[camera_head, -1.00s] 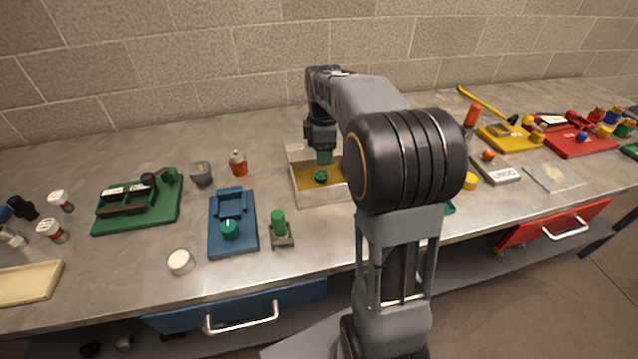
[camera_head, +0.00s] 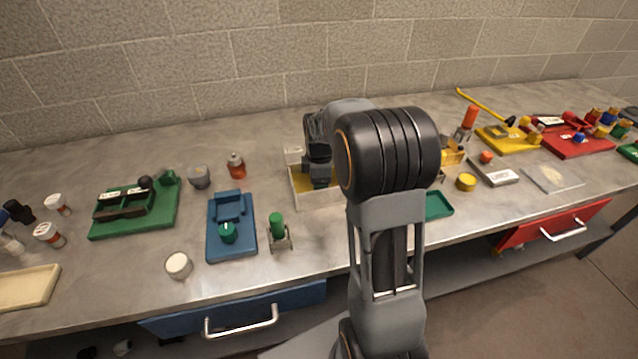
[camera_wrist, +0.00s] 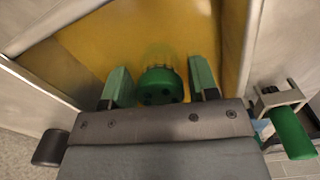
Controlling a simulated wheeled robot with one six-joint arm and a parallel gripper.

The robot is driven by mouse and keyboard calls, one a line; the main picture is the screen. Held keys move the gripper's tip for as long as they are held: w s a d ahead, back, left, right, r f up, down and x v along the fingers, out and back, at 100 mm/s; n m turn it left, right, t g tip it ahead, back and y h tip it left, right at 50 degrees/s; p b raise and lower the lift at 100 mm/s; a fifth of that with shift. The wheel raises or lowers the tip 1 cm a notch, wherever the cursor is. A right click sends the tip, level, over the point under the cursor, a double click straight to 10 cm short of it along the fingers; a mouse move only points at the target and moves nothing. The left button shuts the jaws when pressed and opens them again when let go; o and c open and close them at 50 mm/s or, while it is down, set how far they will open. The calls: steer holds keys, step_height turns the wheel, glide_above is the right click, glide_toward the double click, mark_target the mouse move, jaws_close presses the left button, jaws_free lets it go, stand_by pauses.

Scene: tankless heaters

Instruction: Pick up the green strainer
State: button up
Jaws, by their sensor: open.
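The green strainer (camera_wrist: 160,86) shows in the wrist view as a round green piece with dark holes and a pale, see-through part beyond it. It lies over the yellow floor of the white box (camera_head: 322,199). My gripper (camera_wrist: 161,78) is open, with one green finger on each side of the strainer and a visible gap to each. In the head view my gripper (camera_head: 319,178) is down inside the box, and it hides the strainer.
The box walls (camera_wrist: 45,85) stand close around my gripper. A green cylinder on a small stand (camera_head: 278,228) is just outside the box, left of it in the head view. A blue fixture (camera_head: 232,240) and green tray (camera_head: 438,205) are nearby.

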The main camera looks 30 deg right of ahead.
steer(key=shift+c, duration=0.5)
steer(key=c, duration=0.6)
steer(key=shift+r, duration=0.2)
